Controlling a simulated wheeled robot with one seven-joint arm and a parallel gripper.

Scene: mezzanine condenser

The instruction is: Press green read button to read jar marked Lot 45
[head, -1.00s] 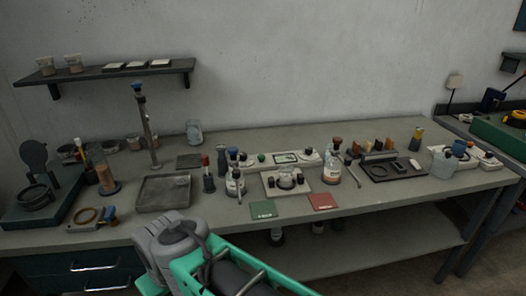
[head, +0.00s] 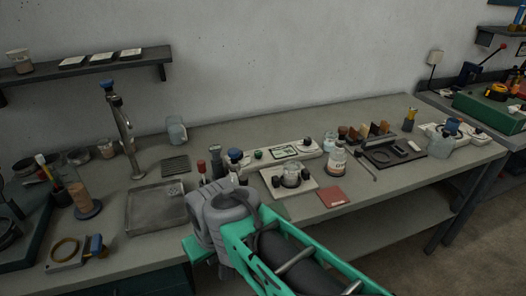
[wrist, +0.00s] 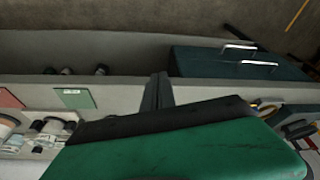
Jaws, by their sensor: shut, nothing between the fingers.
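A pale console with a small display (head: 285,152) stands at the back of the bench in the head view, with a green button (head: 258,154) left of the display. In front of it a glass jar (head: 291,176) sits on a pale plate between dark knobs. My gripper (wrist: 158,90) is shut and empty in the wrist view, over the bench's front edge. Its fingertips are not visible in the head view.
A red card (head: 334,197) lies at the front edge; a green card (wrist: 75,98) shows in the wrist view. A metal tray (head: 158,210) and a column stand (head: 120,120) are on the left. A dark tray (head: 393,152) is on the right.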

